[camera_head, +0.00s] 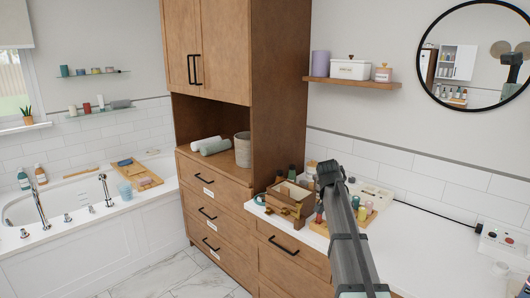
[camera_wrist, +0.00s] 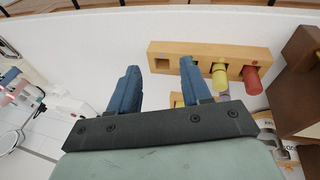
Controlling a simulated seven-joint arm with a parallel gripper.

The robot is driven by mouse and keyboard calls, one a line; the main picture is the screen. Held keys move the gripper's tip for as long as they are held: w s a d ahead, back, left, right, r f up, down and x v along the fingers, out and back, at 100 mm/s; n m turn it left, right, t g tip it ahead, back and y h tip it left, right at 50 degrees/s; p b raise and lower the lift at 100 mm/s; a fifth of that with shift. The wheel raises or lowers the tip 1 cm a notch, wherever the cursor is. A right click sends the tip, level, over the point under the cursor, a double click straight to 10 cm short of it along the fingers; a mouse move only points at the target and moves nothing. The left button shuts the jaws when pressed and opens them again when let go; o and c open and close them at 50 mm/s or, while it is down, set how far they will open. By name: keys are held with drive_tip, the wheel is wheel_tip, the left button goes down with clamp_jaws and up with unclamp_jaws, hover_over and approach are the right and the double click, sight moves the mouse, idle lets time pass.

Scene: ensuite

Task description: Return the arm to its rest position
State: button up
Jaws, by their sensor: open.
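My gripper (camera_wrist: 157,70) shows in the wrist view with its two blue fingers apart and nothing between them. It is over the white counter (camera_wrist: 85,45), beside a light wooden rack (camera_wrist: 180,48). In the head view my grey arm (camera_head: 348,225) rises from the bottom edge over the counter to a dark joint. I cannot make out the fingers in that view.
The rack has a yellow item (camera_wrist: 219,76) and a red item (camera_wrist: 252,80) in it. A brown wooden box (camera_head: 288,199) stands left of my arm. The tall cabinet (camera_head: 278,90) and wall shelf (camera_head: 350,82) are behind. The counter's right side (camera_head: 430,255) is mostly clear.

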drive_tip(key=s+a+f+n+g, duration=0.1)
drive_tip(key=s+a+f+n, duration=0.1)
drive_tip(key=s+f, duration=0.75)
drive_tip(key=s+a+f+n+g, duration=0.1)
drive_tip(key=s+f+n, duration=0.25)
drive_tip(key=f, duration=1.15)
drive_tip(key=s+a+f+n+g, duration=0.1)
drive_tip(key=s+a+f, duration=0.1)
drive_tip(key=s+f, duration=0.8)
drive_tip(key=s+a+f+g+y, duration=0.1)
drive_tip(key=s+f, duration=0.6)
drive_tip(key=s, duration=0.3)
drive_tip(key=s+a+f+n+g+y, duration=0.1)
drive_tip(key=s+a+f, duration=0.1)
drive_tip(key=s+f, duration=0.4)
drive_tip(key=s+a+f+g+y, duration=0.1)
drive_tip(key=s+f, duration=0.6)
drive_tip(key=s, duration=0.7)
drive_tip(key=shift+a+f+g+y, duration=0.3)
drive_tip(key=shift+a+y, duration=0.1)
drive_tip(key=shift+a, duration=0.25)
